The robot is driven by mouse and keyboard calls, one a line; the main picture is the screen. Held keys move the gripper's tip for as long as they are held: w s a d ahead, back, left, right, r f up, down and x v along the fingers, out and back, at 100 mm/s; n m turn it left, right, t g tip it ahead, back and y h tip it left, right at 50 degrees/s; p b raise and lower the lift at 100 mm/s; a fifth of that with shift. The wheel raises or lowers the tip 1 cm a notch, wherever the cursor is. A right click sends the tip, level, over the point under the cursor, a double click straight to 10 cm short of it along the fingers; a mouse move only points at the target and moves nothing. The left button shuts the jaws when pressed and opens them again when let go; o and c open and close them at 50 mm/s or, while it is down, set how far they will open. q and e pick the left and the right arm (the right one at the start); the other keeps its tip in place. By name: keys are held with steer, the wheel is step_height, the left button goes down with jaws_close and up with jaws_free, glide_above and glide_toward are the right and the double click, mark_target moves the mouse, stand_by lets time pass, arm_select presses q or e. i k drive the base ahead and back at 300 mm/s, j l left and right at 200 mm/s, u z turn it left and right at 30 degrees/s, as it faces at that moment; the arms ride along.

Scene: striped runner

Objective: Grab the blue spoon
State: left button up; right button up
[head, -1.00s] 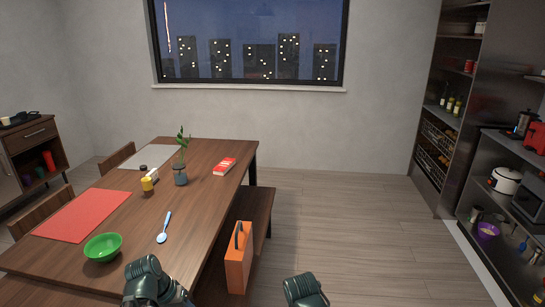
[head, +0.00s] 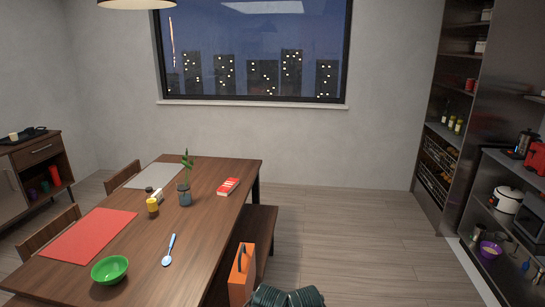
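The blue spoon (head: 169,249) lies flat on the wooden dining table (head: 150,272), to the right of a green bowl (head: 110,269). Its bowl end points toward me and its handle points away. Nothing touches it. A dark part of one of my arms shows at the bottom edge, right of the table. Neither gripper's fingers are in view.
A red placemat (head: 90,235), a yellow cup (head: 152,205), a potted plant (head: 185,195) and a red book (head: 228,187) are on the table. A bench (head: 262,228) with an orange case (head: 241,272) stands along its right side. Open floor (head: 350,230) lies right.

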mark_target(166, 260)
steer(key=u, duration=0.4)
steer(key=i+l+u, duration=0.1)
steer(key=u, duration=0.25)
steer(key=i+l+u, duration=0.15)
steer(key=u, duration=0.2)
steer(key=i+l+u, duration=0.4)
steer(key=l, duration=0.2)
steer(key=i+l, duration=0.15)
steer(key=l, duration=0.15)
steer(key=i+l+u, duration=0.15)
steer(key=l, duration=0.2)
steer(key=i+l, duration=0.1)
steer(key=l, duration=0.2)
steer(key=u, duration=0.05)
